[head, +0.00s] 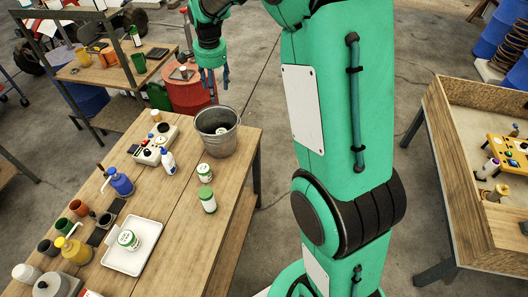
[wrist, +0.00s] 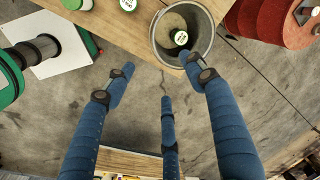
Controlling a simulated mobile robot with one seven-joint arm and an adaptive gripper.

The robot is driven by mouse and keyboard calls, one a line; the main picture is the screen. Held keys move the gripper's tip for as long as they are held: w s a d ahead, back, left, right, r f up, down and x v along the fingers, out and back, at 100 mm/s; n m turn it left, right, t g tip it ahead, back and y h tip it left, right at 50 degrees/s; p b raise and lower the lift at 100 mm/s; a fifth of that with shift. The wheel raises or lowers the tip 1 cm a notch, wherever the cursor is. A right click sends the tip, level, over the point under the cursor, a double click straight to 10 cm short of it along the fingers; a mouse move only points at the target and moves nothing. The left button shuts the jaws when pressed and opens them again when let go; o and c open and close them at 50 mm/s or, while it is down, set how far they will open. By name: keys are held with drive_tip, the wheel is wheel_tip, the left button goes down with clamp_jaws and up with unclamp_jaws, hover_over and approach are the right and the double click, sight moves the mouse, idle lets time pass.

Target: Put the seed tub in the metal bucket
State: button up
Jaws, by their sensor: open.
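The metal bucket (head: 222,142) stands upright at the far right corner of the wooden table. A small white tub with a green-and-white top (head: 221,130) lies inside it, at the bottom; the wrist view also shows this tub (wrist: 181,38) inside the bucket (wrist: 207,28). Similar white tubs stand outside: one (head: 204,172) just in front of the bucket, a green-lidded one (head: 207,201) nearer, and one (head: 129,240) on the white tray. Labels are too small to read. My gripper (head: 214,88) is open and empty, its three fingers spread above and beyond the bucket.
The white tray (head: 120,261), a blue pump bottle (head: 119,182), a white spray bottle (head: 167,161) and a control box (head: 155,143) share the table. A red drum (head: 187,94) stands behind. Floor lies open right of the table.

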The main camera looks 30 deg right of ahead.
drive_tip(key=s+a+r+n+t, duration=0.1)
drive_tip(key=s+a+r+n, duration=0.15)
drive_tip(key=s+r, duration=0.55)
drive_tip(key=s+a+r+n+t, duration=0.1)
drive_tip(key=s+r+n, duration=0.3)
drive_tip(key=s, duration=0.9)
drive_tip(key=s+a+n+t, duration=0.1)
drive_tip(key=s+n, duration=0.4)
drive_tip(key=s, duration=1.7)
drive_tip(key=shift+a+f+t, duration=0.2)
drive_tip(key=shift+f+t, duration=0.15)
drive_tip(key=shift+t, duration=0.05)
drive_tip(key=shift+f+n, duration=0.15)
drive_tip(key=shift+n, duration=0.1)
wheel_tip(320, 180, down, 11)
drive_tip(key=b, duration=1.1)
